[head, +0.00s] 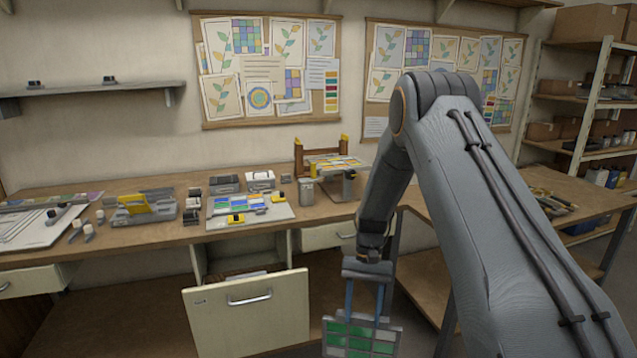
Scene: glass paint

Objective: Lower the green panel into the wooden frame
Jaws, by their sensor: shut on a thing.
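The green panel (360,337), a grid of green and pale panes in a grey border, hangs below my gripper (365,315) at the bottom of the head view. My gripper's two blue fingers are shut on its top edge. The panel's lower edge is cut off by the picture's bottom. A brown wooden frame (299,162) with yellow-tipped posts stands upright on the workbench at the back, well above and left of the panel in the picture.
The workbench (150,238) carries a tray of coloured pieces (270,213), a grey metal cup (306,191), a grey holder with yellow parts (145,208) and small boxes. An open drawer (247,315) juts out left of the panel. A side table (590,200) stands at right.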

